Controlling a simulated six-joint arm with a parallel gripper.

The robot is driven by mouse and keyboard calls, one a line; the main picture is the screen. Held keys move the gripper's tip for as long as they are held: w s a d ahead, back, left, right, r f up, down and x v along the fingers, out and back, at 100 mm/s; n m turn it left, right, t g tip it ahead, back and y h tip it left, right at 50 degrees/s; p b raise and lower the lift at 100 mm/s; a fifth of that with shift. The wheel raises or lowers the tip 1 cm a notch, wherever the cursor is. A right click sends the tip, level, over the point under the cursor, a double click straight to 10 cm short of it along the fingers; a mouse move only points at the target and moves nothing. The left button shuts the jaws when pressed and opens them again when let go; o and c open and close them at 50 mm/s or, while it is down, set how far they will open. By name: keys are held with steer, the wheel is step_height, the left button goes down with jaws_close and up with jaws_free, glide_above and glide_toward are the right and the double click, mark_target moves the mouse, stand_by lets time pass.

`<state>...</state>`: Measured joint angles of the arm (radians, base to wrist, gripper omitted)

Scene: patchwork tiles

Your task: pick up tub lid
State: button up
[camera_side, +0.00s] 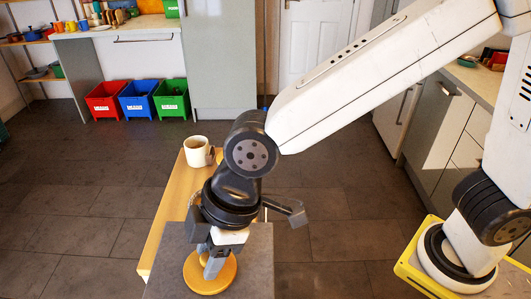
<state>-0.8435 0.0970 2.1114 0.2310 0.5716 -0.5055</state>
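The tub lid appears to be the round orange-yellow disc (221,277), lying flat on the grey work surface at the bottom of the side view. My gripper (211,272) points down over the middle of the disc, with its fingertips at or just above it. The gripper hides part of the disc's middle. I cannot tell whether the fingers touch it or how far apart they are.
A white mug (196,151) with dark contents stands on a wooden surface (166,215) behind and left of the grey slab (255,262). Red (107,101), blue (139,99) and green (172,99) bins stand far back on the floor.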

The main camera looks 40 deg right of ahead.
jaws_close()
steer(key=shift+r, duration=0.1)
step_height(320, 180, up, 10)
stand_by(0.6)
steer(key=shift+w, duration=0.15)
stand_by(0.4)
